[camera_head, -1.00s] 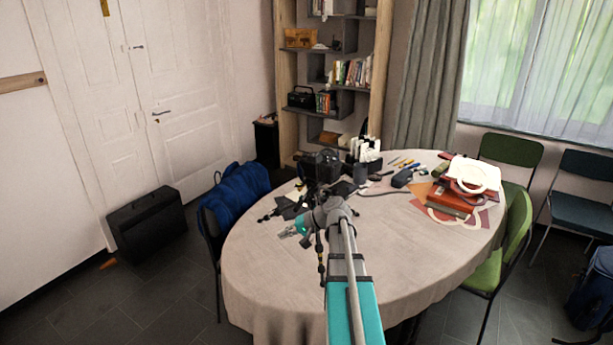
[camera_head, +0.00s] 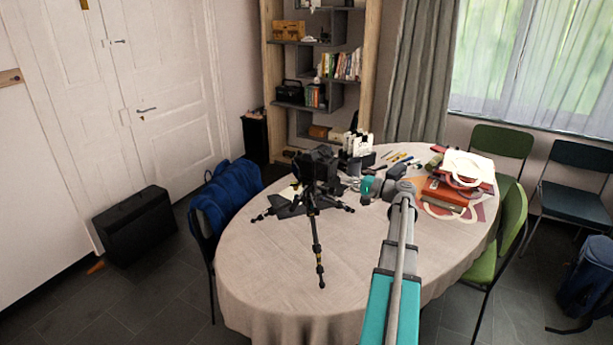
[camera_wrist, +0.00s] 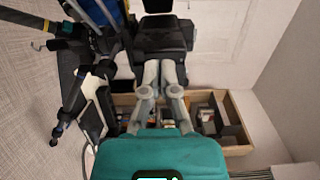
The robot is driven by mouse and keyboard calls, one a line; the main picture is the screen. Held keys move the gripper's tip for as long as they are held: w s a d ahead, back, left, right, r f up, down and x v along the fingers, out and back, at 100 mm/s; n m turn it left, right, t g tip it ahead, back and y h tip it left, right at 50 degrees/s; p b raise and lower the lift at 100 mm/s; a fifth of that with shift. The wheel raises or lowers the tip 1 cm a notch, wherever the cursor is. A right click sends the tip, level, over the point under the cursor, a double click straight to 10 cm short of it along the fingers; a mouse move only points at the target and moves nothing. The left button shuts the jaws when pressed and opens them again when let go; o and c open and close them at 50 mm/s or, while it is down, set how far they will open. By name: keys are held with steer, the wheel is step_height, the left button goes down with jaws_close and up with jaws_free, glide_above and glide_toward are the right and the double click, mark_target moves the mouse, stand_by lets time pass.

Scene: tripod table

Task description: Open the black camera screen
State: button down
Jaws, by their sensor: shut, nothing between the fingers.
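The black camera (camera_head: 316,164) sits on a black tripod (camera_head: 316,235) that stands on the table. In the wrist view the camera (camera_wrist: 165,38) appears as a dark body just beyond my fingertips, turned sideways, with tripod legs (camera_wrist: 72,100) at the left. I cannot clearly make out the screen's edge or its angle. My gripper (camera_head: 359,184) is to the right of the camera in the head view. In the wrist view its grey fingers (camera_wrist: 161,66) are shut and empty, pointing at the camera. I cannot tell whether they touch it.
The round table (camera_head: 270,265) has a pale cloth. A white organizer (camera_head: 356,145), pens and small tools lie behind my gripper. Red books and papers (camera_head: 450,190) are at the right. A blue jacket (camera_head: 228,195) hangs on a chair at the left.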

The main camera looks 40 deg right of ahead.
mark_target(320, 174)
steer(key=shift+w, duration=0.1)
steer(key=x, duration=0.9)
steer(key=shift+w+a, duration=0.1)
steer(key=shift+w, duration=0.1)
steer(key=a, duration=0.1)
steer(key=w+a, duration=0.1)
steer(key=a, duration=0.1)
steer(key=shift+w, duration=0.1)
steer(key=shift+w+a, duration=0.25)
steer(key=shift+a, duration=0.25)
